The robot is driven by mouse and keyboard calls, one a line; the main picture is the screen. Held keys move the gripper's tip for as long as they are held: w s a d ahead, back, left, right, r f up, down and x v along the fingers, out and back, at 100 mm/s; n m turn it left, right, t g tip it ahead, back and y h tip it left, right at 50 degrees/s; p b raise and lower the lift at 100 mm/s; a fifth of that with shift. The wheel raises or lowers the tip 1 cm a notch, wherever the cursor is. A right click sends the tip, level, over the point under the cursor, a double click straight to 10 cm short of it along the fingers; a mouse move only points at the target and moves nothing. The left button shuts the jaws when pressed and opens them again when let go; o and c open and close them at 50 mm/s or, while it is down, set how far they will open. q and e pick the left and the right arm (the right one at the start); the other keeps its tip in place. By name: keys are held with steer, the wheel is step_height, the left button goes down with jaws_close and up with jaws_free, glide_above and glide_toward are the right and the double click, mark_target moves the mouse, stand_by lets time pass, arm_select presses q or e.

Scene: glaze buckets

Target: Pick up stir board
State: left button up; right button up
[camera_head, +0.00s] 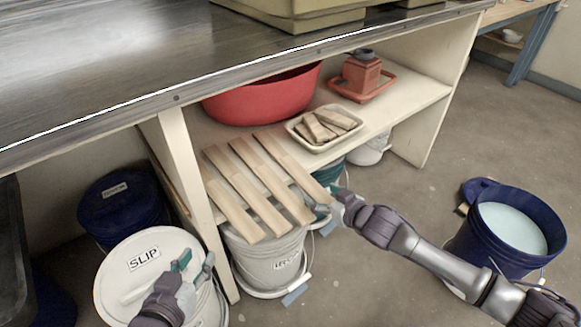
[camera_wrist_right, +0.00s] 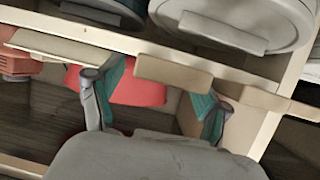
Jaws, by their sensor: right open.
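Several flat wooden stir boards lie side by side on the shelf, their near ends sticking out over its front edge. The rightmost stir board (camera_head: 290,165) has its near end close to my right gripper (camera_head: 332,205). In the right wrist view, my right gripper (camera_wrist_right: 163,97) is open, with teal-padded fingers spread apart. A board end (camera_wrist_right: 172,72) shows between and slightly beyond the fingertips; I cannot tell whether they touch it. My left gripper (camera_head: 194,264) looks open and empty, above the white SLIP bucket (camera_head: 140,255).
A red basin (camera_head: 262,98), a white tray of wood pieces (camera_head: 347,141) and a terracotta stand (camera_head: 374,90) are on the shelf. A grey bucket (camera_head: 262,262) stands below the boards. The steel tabletop (camera_head: 100,70) overhangs. A blue bucket (camera_head: 465,245) is at right.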

steer(key=c, duration=1.3)
jaws_close()
steer(key=shift+r, duration=0.1)
